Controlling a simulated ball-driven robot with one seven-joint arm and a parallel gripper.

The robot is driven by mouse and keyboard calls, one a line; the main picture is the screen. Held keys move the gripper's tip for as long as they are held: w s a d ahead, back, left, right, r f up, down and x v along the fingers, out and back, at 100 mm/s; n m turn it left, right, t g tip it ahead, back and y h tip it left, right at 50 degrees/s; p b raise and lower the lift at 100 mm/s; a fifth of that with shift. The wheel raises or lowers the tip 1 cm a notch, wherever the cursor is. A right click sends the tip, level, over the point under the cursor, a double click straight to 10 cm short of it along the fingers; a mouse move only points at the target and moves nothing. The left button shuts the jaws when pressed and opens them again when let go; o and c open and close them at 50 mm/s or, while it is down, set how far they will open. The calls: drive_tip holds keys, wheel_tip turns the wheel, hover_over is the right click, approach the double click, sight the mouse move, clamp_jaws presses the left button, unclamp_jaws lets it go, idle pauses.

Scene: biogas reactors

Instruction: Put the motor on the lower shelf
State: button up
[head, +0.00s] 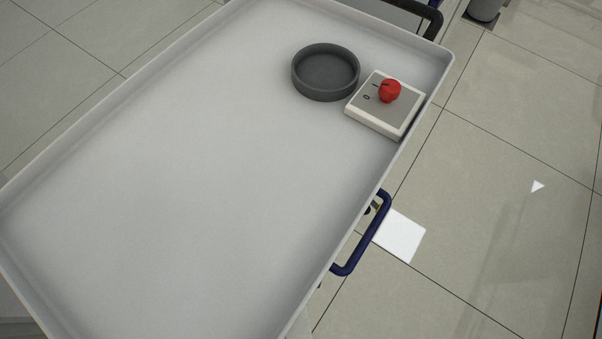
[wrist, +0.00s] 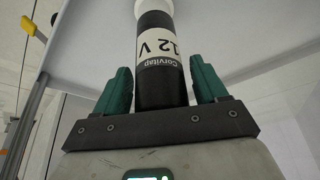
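The motor (wrist: 160,75) is a black cylinder with a white band marked "12 V" and the name Corvitap, and a pale far end. The head view shows neither the motor nor my gripper. It shows the grey trolley's top tray (head: 170,170); the lower shelf is hidden beneath it there.
On the tray stand a dark round dish (head: 326,73) and a switch box with a red knob (head: 389,91). A blue handle (head: 372,235) juts from the right side. A white square (head: 400,236) lies beyond it. Tiled floor to the right looks open.

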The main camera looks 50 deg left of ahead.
drive_tip(key=shift+o, duration=0.6)
drive_tip(key=shift+r, duration=0.1)
drive_tip(key=s+d+r+p, duration=0.1)
drive_tip(key=s+d+p, duration=0.1)
drive_tip(key=d, duration=0.4)
drive_tip(key=s+d+r+p, duration=0.2)
drive_tip(key=d, duration=0.4)
drive_tip(key=shift+d, duration=0.25)
drive_tip(key=shift+s, duration=0.1)
